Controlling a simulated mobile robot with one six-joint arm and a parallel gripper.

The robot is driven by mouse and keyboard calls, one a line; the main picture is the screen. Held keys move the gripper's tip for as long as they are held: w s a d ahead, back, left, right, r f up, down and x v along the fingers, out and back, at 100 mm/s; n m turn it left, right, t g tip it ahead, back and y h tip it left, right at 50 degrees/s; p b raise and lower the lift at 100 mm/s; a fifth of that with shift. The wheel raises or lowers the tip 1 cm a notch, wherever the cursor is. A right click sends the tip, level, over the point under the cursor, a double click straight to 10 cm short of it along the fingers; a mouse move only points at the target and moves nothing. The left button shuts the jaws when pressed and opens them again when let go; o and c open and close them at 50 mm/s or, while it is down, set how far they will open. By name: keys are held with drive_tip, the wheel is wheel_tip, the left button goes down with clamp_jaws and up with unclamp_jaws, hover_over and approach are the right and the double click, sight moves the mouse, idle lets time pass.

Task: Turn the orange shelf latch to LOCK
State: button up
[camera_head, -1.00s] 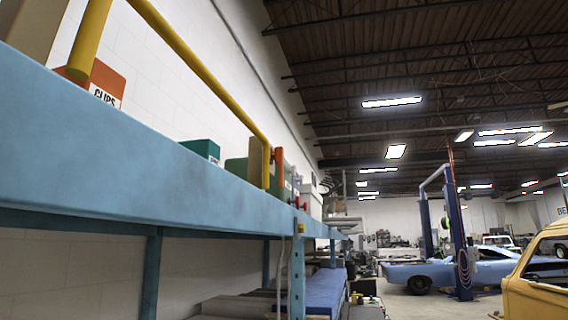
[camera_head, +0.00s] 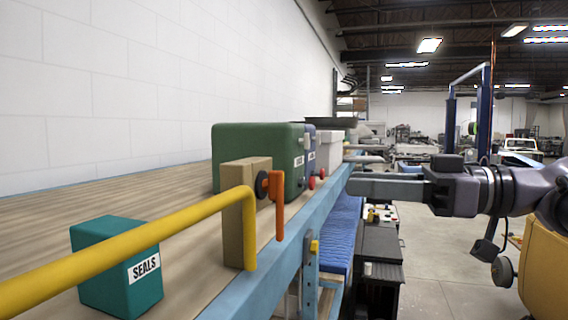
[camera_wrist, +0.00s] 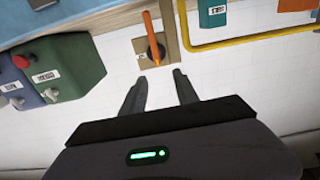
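The orange latch handle (camera_head: 279,205) hangs downward from a black round pivot (camera_head: 261,184) on a tan upright block (camera_head: 238,215) at the shelf's front edge. In the wrist view the orange handle (camera_wrist: 151,32) and black hub (camera_wrist: 156,53) lie just beyond my fingertips. A small label (camera_wrist: 141,58) beside the hub is too small to read. My gripper (camera_wrist: 160,76) is open and empty, its two dark fingers apart and pointing at the hub, not touching it. In the head view my gripper (camera_head: 352,186) is right of the latch, with clear space between.
A green box (camera_head: 250,150) with a red knob stands just past the latch. Open floor (camera_head: 435,265) lies right of the blue shelf edge (camera_head: 330,205).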

sight(283, 179)
drive_tip(key=p+x, duration=0.4)
drive_tip(key=x, duration=0.8)
drive_tip(key=shift+w+a, duration=0.2)
drive_tip(key=shift+a, duration=0.1)
drive_tip(key=shift+w+f, duration=0.2)
drive_tip(key=shift+w, duration=0.1)
drive_tip(key=shift+s, duration=0.1)
clamp_jaws()
